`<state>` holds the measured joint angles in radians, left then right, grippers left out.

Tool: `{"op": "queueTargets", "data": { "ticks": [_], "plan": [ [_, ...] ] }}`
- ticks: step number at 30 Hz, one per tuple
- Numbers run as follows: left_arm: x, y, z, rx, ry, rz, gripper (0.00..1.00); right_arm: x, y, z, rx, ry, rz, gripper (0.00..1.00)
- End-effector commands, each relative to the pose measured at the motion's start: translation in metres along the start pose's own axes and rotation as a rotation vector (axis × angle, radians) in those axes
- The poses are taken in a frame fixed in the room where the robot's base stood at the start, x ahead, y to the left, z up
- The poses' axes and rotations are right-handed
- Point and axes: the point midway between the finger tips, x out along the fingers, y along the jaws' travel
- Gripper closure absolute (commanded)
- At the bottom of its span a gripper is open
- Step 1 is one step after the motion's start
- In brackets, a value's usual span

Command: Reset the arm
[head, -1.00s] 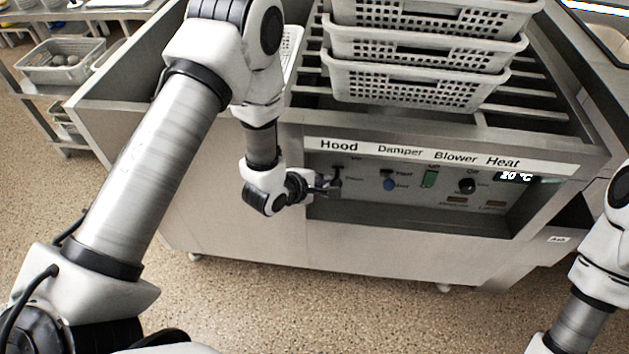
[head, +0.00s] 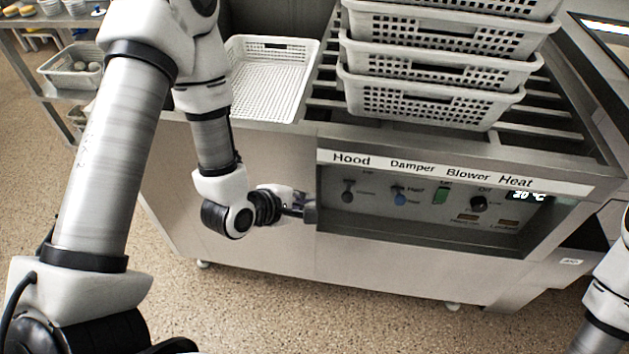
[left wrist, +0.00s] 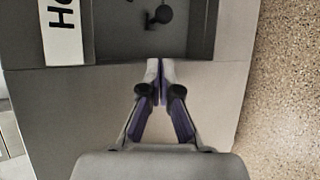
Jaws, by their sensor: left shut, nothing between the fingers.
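My left gripper (head: 305,212) is shut and empty, at the left edge of the machine's control panel (head: 425,210) in the head view. In the left wrist view its fingertips (left wrist: 160,70) meet in front of the plain metal below and beside the panel recess. The Hood knob (head: 347,191) is to the right of the gripper, apart from it; a dark knob also shows in the left wrist view (left wrist: 160,14). My right gripper is not in view; only part of my right arm shows at the right edge.
Stacked white perforated baskets (head: 430,98) stand on the machine's slatted top. A single empty basket (head: 268,80) lies left of them, behind my left arm. A shelf with a basket of round items (head: 75,67) is at far left. The floor (head: 250,310) in front is clear.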

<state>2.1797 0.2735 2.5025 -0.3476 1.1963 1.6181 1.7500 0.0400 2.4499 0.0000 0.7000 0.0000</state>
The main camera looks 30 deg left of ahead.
Motion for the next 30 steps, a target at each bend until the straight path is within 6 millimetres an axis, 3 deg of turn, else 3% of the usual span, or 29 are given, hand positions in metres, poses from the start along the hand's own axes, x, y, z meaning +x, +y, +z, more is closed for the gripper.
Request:
{"op": "queueTargets", "data": {
  "ticks": [7,11,13,15,18,21,25,30],
  "plan": [
    [-0.003,-0.002,0.001,-0.003,0.003,-0.017,1.0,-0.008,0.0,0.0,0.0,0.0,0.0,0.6],
    [-0.019,-0.025,0.009,0.011,0.012,-0.126,1.0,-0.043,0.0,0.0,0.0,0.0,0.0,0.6],
    [-0.034,-0.052,0.01,0.04,0.042,-0.243,1.0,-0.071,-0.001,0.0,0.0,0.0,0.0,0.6],
    [-0.055,-0.093,0.006,0.225,0.063,-0.418,1.0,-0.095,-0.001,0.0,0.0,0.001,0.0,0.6],
    [-0.079,-0.138,-0.003,0.532,0.024,-0.622,1.0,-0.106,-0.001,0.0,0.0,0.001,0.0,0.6],
    [-0.1,-0.168,-0.011,0.844,-0.079,-0.789,1.0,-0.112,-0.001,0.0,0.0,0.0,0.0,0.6],
    [-0.114,-0.188,-0.021,1.2,-0.262,-0.921,1.0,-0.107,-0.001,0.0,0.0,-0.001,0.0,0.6],
    [-0.123,-0.195,-0.023,1.437,-0.432,-0.959,1.0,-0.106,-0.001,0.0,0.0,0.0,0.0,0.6]
  ]
}}
